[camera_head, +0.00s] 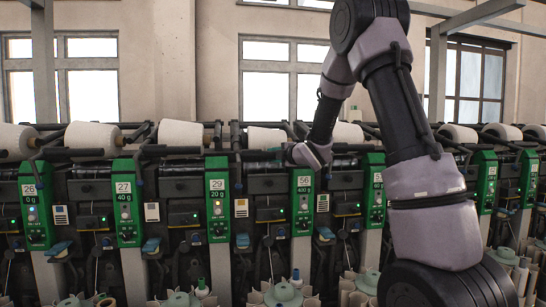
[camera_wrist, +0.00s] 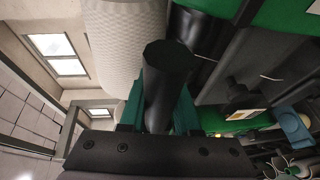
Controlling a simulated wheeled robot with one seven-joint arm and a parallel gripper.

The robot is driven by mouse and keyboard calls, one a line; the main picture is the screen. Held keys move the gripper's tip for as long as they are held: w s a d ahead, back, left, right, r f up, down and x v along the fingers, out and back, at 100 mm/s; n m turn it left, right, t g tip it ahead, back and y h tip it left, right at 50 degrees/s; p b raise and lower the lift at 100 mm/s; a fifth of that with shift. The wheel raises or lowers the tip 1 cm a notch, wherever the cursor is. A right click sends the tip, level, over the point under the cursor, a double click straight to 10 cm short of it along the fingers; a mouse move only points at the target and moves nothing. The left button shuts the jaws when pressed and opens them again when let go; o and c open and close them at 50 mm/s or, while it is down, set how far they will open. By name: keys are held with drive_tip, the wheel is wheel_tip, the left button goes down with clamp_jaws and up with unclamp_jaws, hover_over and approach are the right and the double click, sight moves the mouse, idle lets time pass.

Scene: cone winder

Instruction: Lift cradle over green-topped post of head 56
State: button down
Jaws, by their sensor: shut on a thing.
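The green-topped post of head 56 (camera_head: 302,200) is a green panel marked 56 and 400 g, right of centre in the head view. My gripper (camera_head: 288,147) is at the top of this post, beside the white yarn cone (camera_head: 267,138). In the wrist view my gripper (camera_wrist: 163,95) has its teal fingers on both sides of the cradle's black handle (camera_wrist: 168,62), shut on it. The handle's flat end faces the camera. The white cone (camera_wrist: 125,40) is to the left of the handle, and a green surface shows at upper right. The rest of the cradle is mostly hidden.
Neighbouring heads with green posts stand on both sides, such as 29 (camera_head: 217,197) and 27 (camera_head: 126,200). White cones (camera_head: 180,134) line the top of the machine. Lower cones and spindles stand in front. My arm covers part of the right side.

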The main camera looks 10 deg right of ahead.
drive_tip(key=shift+r, duration=0.1)
drive_tip(key=r, duration=0.3)
drive_tip(key=s+r, duration=0.1)
drive_tip(key=r, duration=0.2)
drive_tip(key=s+r, duration=0.1)
drive_tip(key=r, duration=0.2)
drive_tip(key=shift+r, duration=0.4)
drive_tip(key=shift+f, duration=0.1)
drive_tip(key=c, duration=0.9)
unclamp_jaws()
drive_tip(key=v, duration=1.1)
